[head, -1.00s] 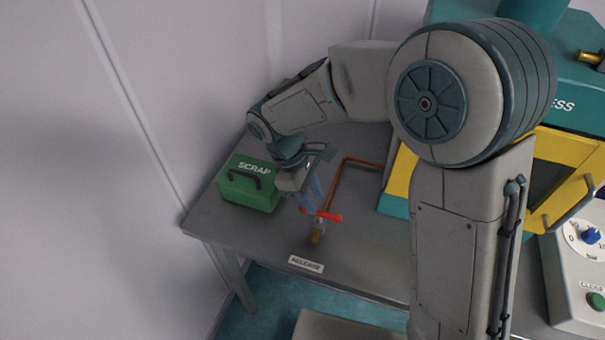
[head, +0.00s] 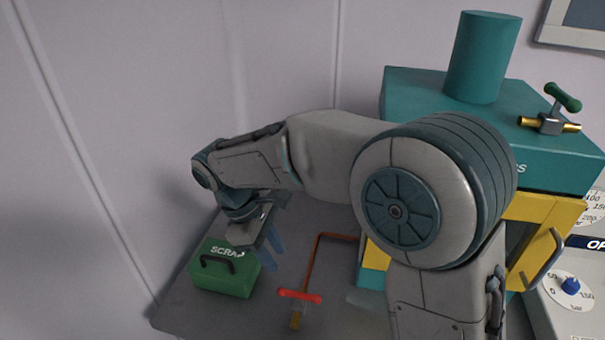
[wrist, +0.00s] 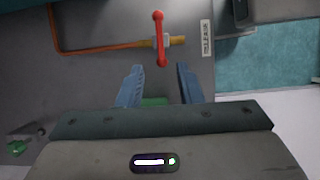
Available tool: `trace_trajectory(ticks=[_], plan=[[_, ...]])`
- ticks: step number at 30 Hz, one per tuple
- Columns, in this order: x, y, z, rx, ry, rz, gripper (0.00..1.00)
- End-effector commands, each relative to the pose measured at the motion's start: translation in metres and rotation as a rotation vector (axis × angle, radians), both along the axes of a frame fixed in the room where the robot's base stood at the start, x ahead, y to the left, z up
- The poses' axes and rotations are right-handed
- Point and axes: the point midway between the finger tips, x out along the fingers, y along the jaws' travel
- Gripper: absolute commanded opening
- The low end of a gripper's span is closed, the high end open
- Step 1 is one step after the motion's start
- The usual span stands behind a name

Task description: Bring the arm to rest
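My gripper (head: 270,253) hangs above the grey table, left of and above the red-handled valve (head: 299,296). In the wrist view its two blue fingers (wrist: 160,70) stand apart with nothing gripped between them. The handle sits across a brass fitting on a copper pipe (head: 312,262). My arm is bent, with its forearm reaching left over the table.
A green SCRAP box (head: 225,270) stands left of the valve, below my gripper. The teal and yellow press (head: 440,88) stands at right, close behind my arm. A control panel with dials (head: 560,305) is at the far right. A wall rises at left.

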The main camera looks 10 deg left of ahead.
Motion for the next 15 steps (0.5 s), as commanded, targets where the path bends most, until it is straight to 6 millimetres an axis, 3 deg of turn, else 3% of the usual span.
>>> trace_trajectory(ticks=[2,5,8,15], plan=[[0.0,0.0,0.0,0.0,0.0,-0.001,0.33],[0.003,-0.017,0.006,0.014,-0.025,-0.059,0.33],[0.005,-0.047,0.016,0.046,-0.07,-0.172,0.33],[-0.006,-0.141,0.035,0.164,-0.22,-0.563,0.33]])
